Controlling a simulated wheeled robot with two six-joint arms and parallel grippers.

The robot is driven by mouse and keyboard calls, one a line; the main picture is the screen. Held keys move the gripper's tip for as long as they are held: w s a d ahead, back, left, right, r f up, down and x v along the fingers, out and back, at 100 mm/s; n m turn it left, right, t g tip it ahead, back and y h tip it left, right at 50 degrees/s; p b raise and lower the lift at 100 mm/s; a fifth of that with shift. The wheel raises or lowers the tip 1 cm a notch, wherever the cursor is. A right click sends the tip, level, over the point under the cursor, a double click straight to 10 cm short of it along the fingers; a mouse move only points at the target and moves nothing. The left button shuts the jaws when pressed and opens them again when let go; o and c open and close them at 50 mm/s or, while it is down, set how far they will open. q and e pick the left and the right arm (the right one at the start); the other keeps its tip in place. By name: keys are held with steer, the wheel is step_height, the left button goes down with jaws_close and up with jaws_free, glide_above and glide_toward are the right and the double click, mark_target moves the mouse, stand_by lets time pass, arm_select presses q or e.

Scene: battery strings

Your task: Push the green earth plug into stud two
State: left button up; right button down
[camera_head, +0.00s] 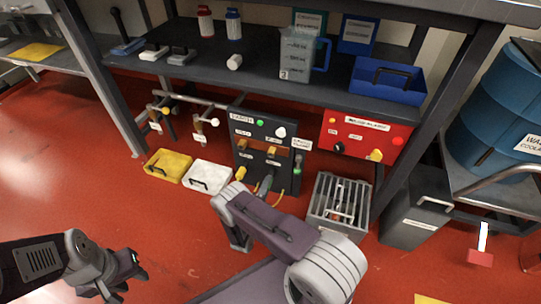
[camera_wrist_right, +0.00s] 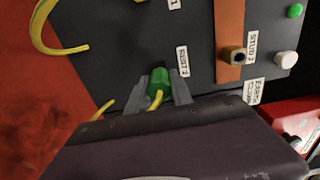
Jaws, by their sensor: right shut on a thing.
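The green earth plug (camera_wrist_right: 158,83) sits between the fingers of my right gripper (camera_wrist_right: 160,92), which is shut on it in the right wrist view. The plug is at the dark panel, beside a label that seems to read REST 2; I cannot tell how deep it sits. A yellow lead comes out of it. The brass stud (camera_wrist_right: 236,57), labelled STUD 2, is on the orange strip to the right, apart from the plug. In the head view my right gripper (camera_head: 265,186) is at the panel's lower front. My left gripper (camera_head: 128,272) is low at the left, apart from everything.
The dark panel (camera_head: 247,130) stands below the bench, with a red panel (camera_head: 365,138) to its right. A yellow tray (camera_head: 168,166), a white tray (camera_head: 207,177) and a grey crate (camera_head: 325,224) are on the floor nearby. Another yellow lead (camera_wrist_right: 42,30) loops at the panel's left edge.

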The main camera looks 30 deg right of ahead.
steer(key=shift+p+v, duration=0.3)
steer(key=shift+v, duration=1.6)
steer(key=shift+s, duration=0.1)
steer(key=shift+v, duration=2.5)
